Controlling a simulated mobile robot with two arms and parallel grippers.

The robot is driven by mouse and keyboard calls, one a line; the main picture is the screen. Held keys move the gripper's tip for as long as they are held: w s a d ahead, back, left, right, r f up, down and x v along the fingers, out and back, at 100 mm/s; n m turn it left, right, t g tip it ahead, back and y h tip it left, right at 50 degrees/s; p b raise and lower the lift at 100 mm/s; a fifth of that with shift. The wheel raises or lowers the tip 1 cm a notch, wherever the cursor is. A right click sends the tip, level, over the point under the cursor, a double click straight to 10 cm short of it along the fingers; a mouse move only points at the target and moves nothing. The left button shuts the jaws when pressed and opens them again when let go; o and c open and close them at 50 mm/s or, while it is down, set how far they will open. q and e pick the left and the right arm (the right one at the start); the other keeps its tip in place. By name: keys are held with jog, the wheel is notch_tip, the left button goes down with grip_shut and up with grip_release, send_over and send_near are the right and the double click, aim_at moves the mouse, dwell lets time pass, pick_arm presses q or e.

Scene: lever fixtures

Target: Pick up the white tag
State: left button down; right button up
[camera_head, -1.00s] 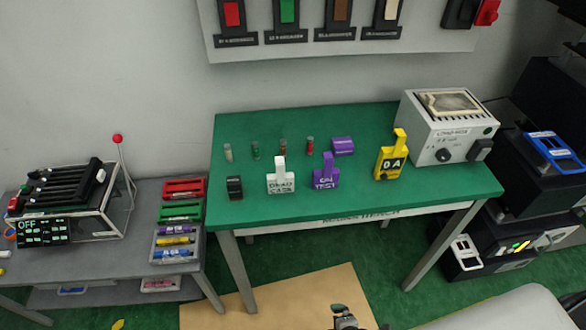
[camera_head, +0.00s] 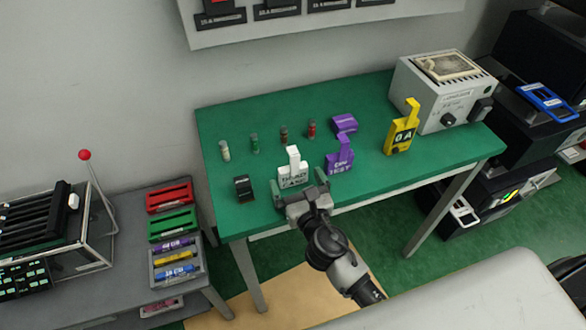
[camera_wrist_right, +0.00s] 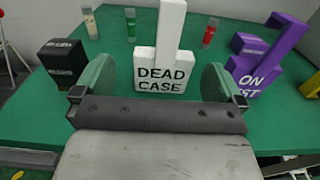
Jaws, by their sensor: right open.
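The white tag (camera_head: 292,172) stands upright on the green table, near its front edge. Its face reads "DEAD CASE" in the right wrist view (camera_wrist_right: 164,68). My right gripper (camera_head: 300,194) is open in front of the tag. In the right wrist view its two green-padded fingers (camera_wrist_right: 158,88) are spread, one to each side of the tag's lower block, with gaps on both sides. I cannot tell whether the fingertips reach past the tag's front face. My left gripper is in neither view.
A purple tag (camera_head: 340,158) stands close on the right, and a black block (camera_head: 244,188) on the left. Small cylinders, including a red one (camera_head: 312,129), stand behind. A yellow tag (camera_head: 402,130) and a grey instrument box (camera_head: 445,95) are farther right on the green table (camera_head: 222,120).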

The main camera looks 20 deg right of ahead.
aim_at(295, 173)
jog(key=w, duration=0.6)
jog(key=shift+d+f+p, duration=0.1)
jog(key=shift+f+p, duration=0.05)
jog(key=shift+p, duration=0.15)
jog(key=c, duration=0.9)
